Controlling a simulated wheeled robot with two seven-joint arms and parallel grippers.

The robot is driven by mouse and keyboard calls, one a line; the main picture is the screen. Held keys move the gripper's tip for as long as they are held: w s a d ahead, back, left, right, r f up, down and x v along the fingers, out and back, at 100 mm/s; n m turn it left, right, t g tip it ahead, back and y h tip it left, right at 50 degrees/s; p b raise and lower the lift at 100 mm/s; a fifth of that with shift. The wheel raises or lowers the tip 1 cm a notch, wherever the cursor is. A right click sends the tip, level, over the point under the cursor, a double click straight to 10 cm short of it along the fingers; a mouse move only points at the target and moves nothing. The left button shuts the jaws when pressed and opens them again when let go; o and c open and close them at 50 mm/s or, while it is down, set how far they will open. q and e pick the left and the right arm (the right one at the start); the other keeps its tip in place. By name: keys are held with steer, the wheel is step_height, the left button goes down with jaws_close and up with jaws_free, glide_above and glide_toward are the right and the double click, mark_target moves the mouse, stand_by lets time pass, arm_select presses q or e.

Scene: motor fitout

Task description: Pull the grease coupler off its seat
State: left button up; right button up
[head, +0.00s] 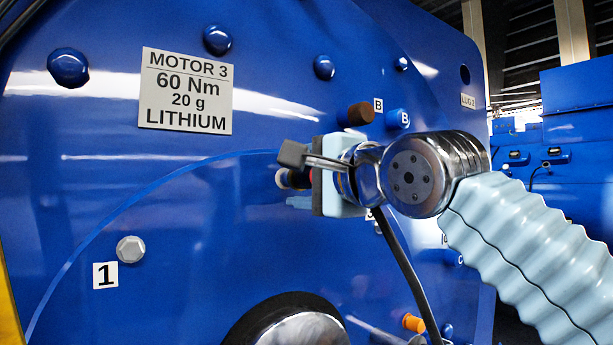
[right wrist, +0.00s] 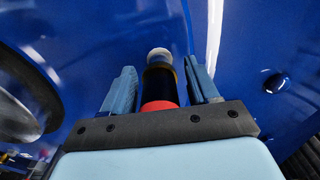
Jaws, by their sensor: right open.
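What looks like the grease coupler (right wrist: 160,86), a dark cylinder with a red band, a brass-coloured ring and a pale tip, lies between the fingers of my right gripper (right wrist: 160,70) in the right wrist view. The two blue fingers stand open on either side of it, with a gap visible on each side. In the head view, the coupler's red and dark part with its pale end (head: 283,179) shows just left of my right gripper (head: 292,190), close to the blue motor housing (head: 200,210). The gripper hides most of it and its seat. My left gripper is out of view.
A brown cap (head: 361,113) and a blue cap (head: 397,119) sit just above my right gripper. A black cable (head: 402,265) hangs below it. A dark round hub (head: 290,320) and an orange fitting (head: 413,323) are lower down. A hex bolt (head: 131,249) is at left.

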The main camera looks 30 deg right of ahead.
steer(key=shift+w, duration=0.25)
steer(key=shift+w+f, duration=0.1)
steer(key=shift+f, duration=0.15)
stand_by(1.0)
jaws_close()
steer(key=shift+s+f, duration=0.1)
steer(key=shift+s, duration=0.25)
steer(key=shift+s+d+r+b, duration=0.1)
steer(key=shift+s+b, duration=0.25)
steer(key=shift+s, duration=0.9)
steer(key=shift+s+d+r+b, duration=0.1)
steer(key=shift+s+b, duration=0.25)
steer(key=shift+s, duration=1)
steer(key=shift+s, duration=0.15)
